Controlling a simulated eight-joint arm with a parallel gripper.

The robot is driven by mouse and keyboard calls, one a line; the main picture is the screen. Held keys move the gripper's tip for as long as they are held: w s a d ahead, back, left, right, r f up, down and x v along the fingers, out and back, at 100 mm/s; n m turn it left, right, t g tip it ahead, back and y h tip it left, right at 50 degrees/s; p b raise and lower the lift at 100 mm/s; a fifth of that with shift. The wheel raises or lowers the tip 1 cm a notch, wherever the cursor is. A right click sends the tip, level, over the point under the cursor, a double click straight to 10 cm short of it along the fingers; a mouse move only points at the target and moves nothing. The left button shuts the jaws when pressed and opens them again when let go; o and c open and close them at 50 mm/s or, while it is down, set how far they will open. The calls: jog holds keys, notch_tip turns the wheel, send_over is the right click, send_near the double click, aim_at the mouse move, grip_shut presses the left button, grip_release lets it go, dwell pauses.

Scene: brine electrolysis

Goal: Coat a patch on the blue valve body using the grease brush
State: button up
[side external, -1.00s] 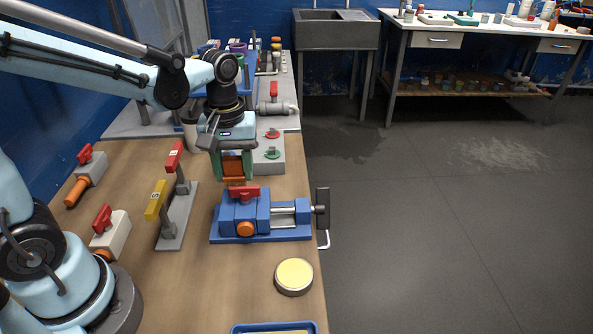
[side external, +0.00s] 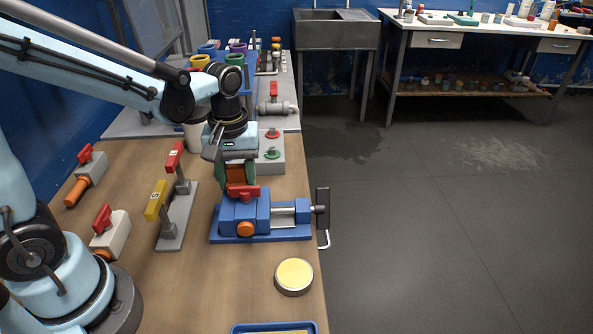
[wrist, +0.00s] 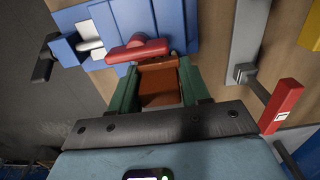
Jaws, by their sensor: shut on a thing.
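The blue valve body (side external: 246,213), with a red handle (side external: 244,192) and an orange round end (side external: 245,229), sits in a blue vise (side external: 304,233) on the wooden bench. In the wrist view the red handle (wrist: 137,50) lies just beyond my fingertips. My gripper (side external: 240,182), with green fingers, is shut on an orange-brown block, apparently the grease brush (wrist: 160,84). It is low over the valve's far side, close behind the red handle. The brush's tip is hidden, so I cannot tell whether it touches the valve.
An open round tin with pale yellow contents (side external: 294,273) stands in front of the vise. A blue-rimmed tray (side external: 272,328) is at the front edge. A grey stand with red and yellow levers (side external: 172,237) is to the left. A button box (side external: 271,160) stands behind. The vise handle (side external: 322,208) overhangs the bench's right edge.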

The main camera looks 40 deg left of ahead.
jog(key=shift+s+a+r, duration=0.1)
jog(key=shift+s+r, duration=0.05)
jog(key=shift+r, duration=3.95)
jog(key=shift+f, duration=0.15)
jog(key=shift+f, duration=3.05)
jog(key=shift+w+d+f, duration=0.4)
jog(key=shift+f, duration=0.3)
jog(key=shift+c, duration=0.5)
jog(key=shift+w+d+f, duration=0.25)
jog(key=shift+w+d, duration=0.8)
jog(key=s+a, duration=0.2)
jog(key=a, duration=0.1)
jog(key=shift+s, duration=0.4)
jog(key=shift+s+r, duration=0.1)
jog(key=shift+r, duration=4)
